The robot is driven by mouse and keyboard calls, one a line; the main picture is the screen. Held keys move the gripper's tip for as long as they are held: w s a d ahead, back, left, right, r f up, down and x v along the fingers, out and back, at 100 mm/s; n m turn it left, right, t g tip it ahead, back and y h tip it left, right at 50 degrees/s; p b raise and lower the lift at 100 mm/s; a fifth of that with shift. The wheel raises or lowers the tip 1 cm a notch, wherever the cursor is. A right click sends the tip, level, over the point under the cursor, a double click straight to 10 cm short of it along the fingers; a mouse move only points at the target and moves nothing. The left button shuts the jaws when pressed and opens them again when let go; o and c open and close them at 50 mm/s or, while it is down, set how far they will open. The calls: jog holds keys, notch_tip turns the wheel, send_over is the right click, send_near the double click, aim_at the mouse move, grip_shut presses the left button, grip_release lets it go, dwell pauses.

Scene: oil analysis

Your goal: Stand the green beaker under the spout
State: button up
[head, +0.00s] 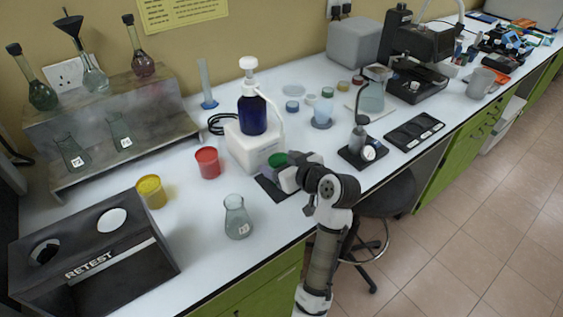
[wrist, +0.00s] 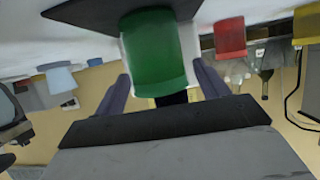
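The green beaker (head: 277,160) stands upright on a dark mat (head: 268,188), against the front of the white dispenser block (head: 250,150). A dark blue pump bottle (head: 252,114) sits on the block, and its thin white spout tube (head: 278,119) runs down toward the beaker. The spout's end is hard to make out. My gripper (head: 288,172) is at the beaker, hiding part of it. In the upside-down wrist view, the green beaker (wrist: 155,50) shows between the fingertips of my gripper (wrist: 161,72). The fingers are apart, with slim gaps beside the beaker.
A red beaker (head: 208,162) and a yellow beaker (head: 151,191) stand to the left. A glass flask (head: 237,217) is near the front edge. A black RETEST box (head: 100,255) fills the front left. A stand with a black base (head: 363,158) is to the right.

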jog(key=shift+r, duration=0.1)
jog(key=shift+r, duration=0.15)
jog(key=b+v, duration=0.2)
jog(key=v, duration=1)
